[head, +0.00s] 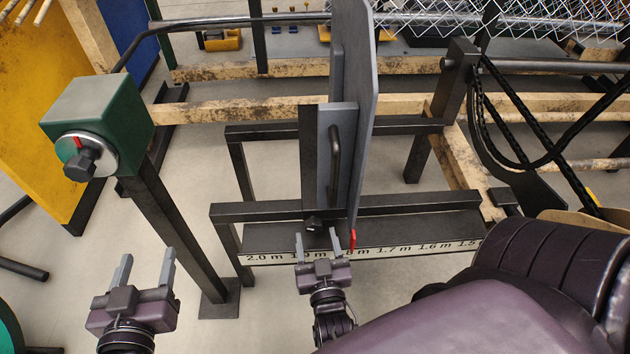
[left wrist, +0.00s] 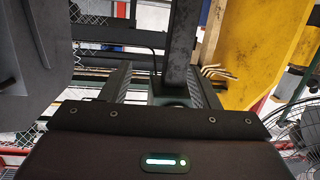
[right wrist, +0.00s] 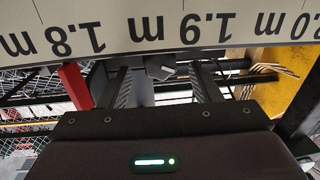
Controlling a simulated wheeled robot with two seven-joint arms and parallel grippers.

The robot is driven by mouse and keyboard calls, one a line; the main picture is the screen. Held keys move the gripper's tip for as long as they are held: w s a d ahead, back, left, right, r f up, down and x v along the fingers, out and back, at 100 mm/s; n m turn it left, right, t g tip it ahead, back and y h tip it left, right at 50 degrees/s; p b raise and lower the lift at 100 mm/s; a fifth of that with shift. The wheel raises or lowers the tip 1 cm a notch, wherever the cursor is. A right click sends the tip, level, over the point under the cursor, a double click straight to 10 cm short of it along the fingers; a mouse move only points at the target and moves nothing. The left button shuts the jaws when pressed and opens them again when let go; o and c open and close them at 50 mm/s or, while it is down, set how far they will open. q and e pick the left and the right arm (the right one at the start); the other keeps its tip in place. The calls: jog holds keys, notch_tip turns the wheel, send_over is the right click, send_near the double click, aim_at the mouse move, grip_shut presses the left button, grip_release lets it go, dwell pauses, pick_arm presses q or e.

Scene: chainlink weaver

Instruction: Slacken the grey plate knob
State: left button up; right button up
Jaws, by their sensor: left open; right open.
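The grey plate (head: 352,120) stands upright on the dark rail, with a black handle on its face. A small black knob (head: 314,224) sits at its foot, at the rail's front side. My right gripper (head: 318,242) is open, just in front of this knob, its fingers pointing at it. In the right wrist view the knob (right wrist: 160,69) shows between the two open fingers, near their tips; I cannot tell if they touch it. My left gripper (head: 146,268) is open and empty, lower left, apart from the plate.
A scale strip (head: 390,251) runs along the rail's front, with a red pointer (head: 352,239) by the plate. A green box (head: 100,115) with a dial and black knob (head: 80,165) stands on a post at left. Floor between is clear.

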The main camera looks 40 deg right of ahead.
pick_arm(q)
jog(key=shift+w+r+t+h, duration=0.2)
jog(key=shift+r+t, duration=0.15)
jog(key=shift+r, duration=0.4)
jog(key=shift+w+r+t+h, duration=0.15)
jog(key=shift+r+t, duration=0.2)
jog(key=shift+r, duration=0.35)
pick_arm(e)
jog(key=shift+x, duration=0.9)
jog(key=shift+c, duration=0.3)
